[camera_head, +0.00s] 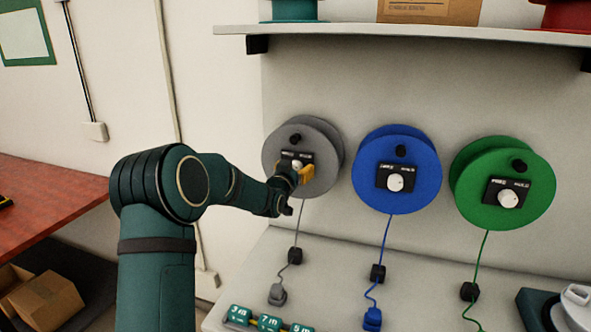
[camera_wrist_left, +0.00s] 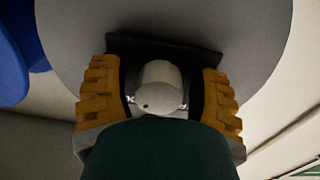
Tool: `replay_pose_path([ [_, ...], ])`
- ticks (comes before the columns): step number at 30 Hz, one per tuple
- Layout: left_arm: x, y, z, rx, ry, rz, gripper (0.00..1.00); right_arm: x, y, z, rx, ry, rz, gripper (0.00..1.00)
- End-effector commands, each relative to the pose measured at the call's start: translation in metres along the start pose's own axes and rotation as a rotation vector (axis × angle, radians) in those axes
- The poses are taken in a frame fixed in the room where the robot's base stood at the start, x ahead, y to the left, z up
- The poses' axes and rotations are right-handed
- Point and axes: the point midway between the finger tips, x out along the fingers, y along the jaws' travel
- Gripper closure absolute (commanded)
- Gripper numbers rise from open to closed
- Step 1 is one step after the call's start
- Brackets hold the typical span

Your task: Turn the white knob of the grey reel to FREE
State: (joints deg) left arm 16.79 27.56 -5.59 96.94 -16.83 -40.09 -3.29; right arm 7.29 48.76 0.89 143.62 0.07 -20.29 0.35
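The grey reel (camera_head: 322,144) hangs on the wall panel, leftmost of three reels. Its white knob (camera_head: 297,164) sits on a dark plate with two small labels, too small to read surely. My left gripper (camera_head: 300,174) is at this knob, partly covering it and the plate. In the left wrist view, the white knob (camera_wrist_left: 160,84) stands between the two yellow fingers (camera_wrist_left: 160,98), with dark gaps on both sides. The fingers look open around it. A small dark dot shows on the knob's lower left there. My right gripper is not in view.
A blue reel (camera_head: 424,166) and a green reel (camera_head: 535,190) hang to the right, each with a white knob. Cords hang below all three reels. A shelf (camera_head: 400,34) runs above. Green labelled blocks (camera_head: 270,322) lie at the counter's front.

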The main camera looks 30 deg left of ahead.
Motion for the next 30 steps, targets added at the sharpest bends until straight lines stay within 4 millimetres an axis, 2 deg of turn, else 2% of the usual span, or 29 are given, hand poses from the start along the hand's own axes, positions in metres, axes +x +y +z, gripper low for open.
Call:
replay_pose_path([
  [1, 0.0, 0.0, 0.0, 0.0, 0.0, 0.0, 0.6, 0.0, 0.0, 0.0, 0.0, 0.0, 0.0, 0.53],
  [3, 0.0, 0.0, 0.0, 0.0, 0.0, 0.0, 0.85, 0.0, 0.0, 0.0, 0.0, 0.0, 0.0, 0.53],
  [4, 0.0, 0.0, 0.0, 0.0, 0.0, 0.0, 0.94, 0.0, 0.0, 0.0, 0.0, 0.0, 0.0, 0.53],
  [17, 0.0, 0.0, 0.001, -0.031, 0.003, 0.0, 0.95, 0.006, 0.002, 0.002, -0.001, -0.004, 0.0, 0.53],
  [23, 0.0, 0.0, 0.002, -0.132, 0.01, 0.0, 0.95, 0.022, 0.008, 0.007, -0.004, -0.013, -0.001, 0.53],
  [30, 0.0, 0.0, 0.003, -0.336, 0.018, 0.0, 0.95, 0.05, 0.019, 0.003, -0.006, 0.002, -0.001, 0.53],
])
